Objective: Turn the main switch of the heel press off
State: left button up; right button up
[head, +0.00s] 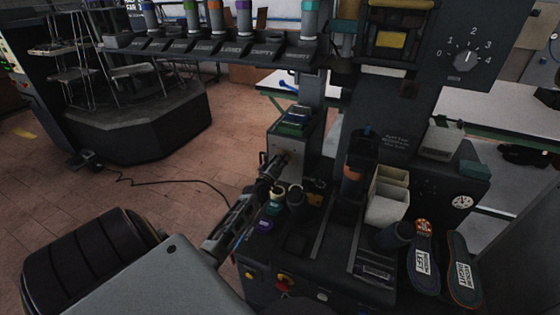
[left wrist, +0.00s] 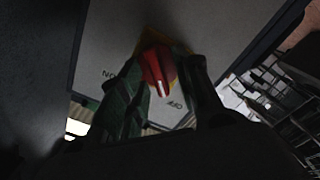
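The main switch is a red knob (left wrist: 157,70) on a yellow backing, on a light grey plate (left wrist: 205,25) marked ON at left and OFF at lower right in the left wrist view. The knob's white line points down toward the OFF side. In the head view the plate (head: 292,166) is on the front of a box on the press. My left gripper (head: 277,166) reaches it from the lower left and hides most of the switch. In the wrist view my left gripper's fingers (left wrist: 168,72) stand apart, one each side of the knob, with a gap at right. My right gripper is not in view.
A numbered dial (head: 467,57) is at the upper right. A red-and-yellow button (head: 285,279) is on the lower front. Open floor (head: 175,187) lies to the left.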

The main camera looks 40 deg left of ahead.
pick_arm(q)
jog(key=shift+s, duration=0.15)
jog(key=v, duration=1.1)
jog(key=shift+s, duration=0.3)
jog(key=shift+d, duration=0.1)
dwell(0.8)
